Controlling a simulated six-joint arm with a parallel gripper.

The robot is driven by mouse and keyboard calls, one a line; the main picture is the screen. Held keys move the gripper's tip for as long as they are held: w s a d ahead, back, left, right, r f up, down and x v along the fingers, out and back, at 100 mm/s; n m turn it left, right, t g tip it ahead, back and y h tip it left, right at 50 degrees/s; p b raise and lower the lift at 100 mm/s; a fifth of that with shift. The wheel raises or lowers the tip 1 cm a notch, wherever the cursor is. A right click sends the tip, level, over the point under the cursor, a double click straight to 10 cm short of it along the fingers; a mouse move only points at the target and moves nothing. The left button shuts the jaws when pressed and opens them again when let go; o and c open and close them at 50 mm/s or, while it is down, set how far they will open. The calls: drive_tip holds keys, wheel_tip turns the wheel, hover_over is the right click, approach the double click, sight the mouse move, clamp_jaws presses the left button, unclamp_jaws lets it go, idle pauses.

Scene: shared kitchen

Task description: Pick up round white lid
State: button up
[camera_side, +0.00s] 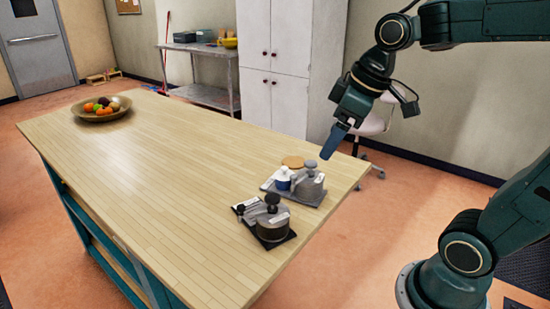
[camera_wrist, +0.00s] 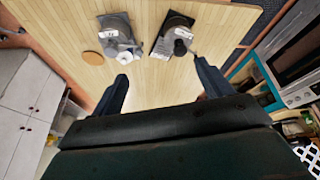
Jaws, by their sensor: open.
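A small blue jar (camera_side: 283,183) with a round white top (camera_side: 283,172) stands on a grey plate (camera_side: 313,203) at the right end of the table. In the wrist view the small white round top (camera_wrist: 125,58) sits near the left finger. A grey knobbed pot (camera_side: 310,186) stands beside the jar on the same plate. My gripper (camera_side: 332,143) is in the air above and to the right of these things, pointing down. In the wrist view my gripper (camera_wrist: 162,80) has its two fingers wide apart with nothing between them.
A round tan disc (camera_side: 292,162) lies behind the jar. A dark plate with a grey pot (camera_side: 272,225) and black-knobbed pieces stands nearer the camera. A fruit bowl (camera_side: 100,113) is at the table's far end. The middle of the wooden table (camera_side: 170,150) is clear.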

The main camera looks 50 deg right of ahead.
drive_tip(key=w+d+f+n+y, duration=0.1)
drive_tip(key=w+d+f+n, duration=0.1)
drive_tip(key=w+d, duration=0.5)
drive_tip(key=w+d+f+n+g+y, duration=0.1)
drive_tip(key=w+d+f+n, duration=0.2)
drive_tip(key=w+d, duration=0.4)
drive_tip(key=shift+f+n, duration=0.3)
drive_tip(key=shift+f, duration=0.35)
hover_over(284, 172)
drive_tip(key=s+d, duration=0.2)
drive_tip(key=d, duration=0.1)
drive_tip(key=shift+w+a+f, duration=0.1)
drive_tip(key=shift+f, duration=1.9)
drive_tip(key=shift+w+a+f, duration=0.1)
drive_tip(key=shift+f, duration=1.9)
drive_tip(key=shift+f, duration=0.1)
drive_tip(key=shift+x, duration=2.5)
drive_tip(key=c, duration=1.1)
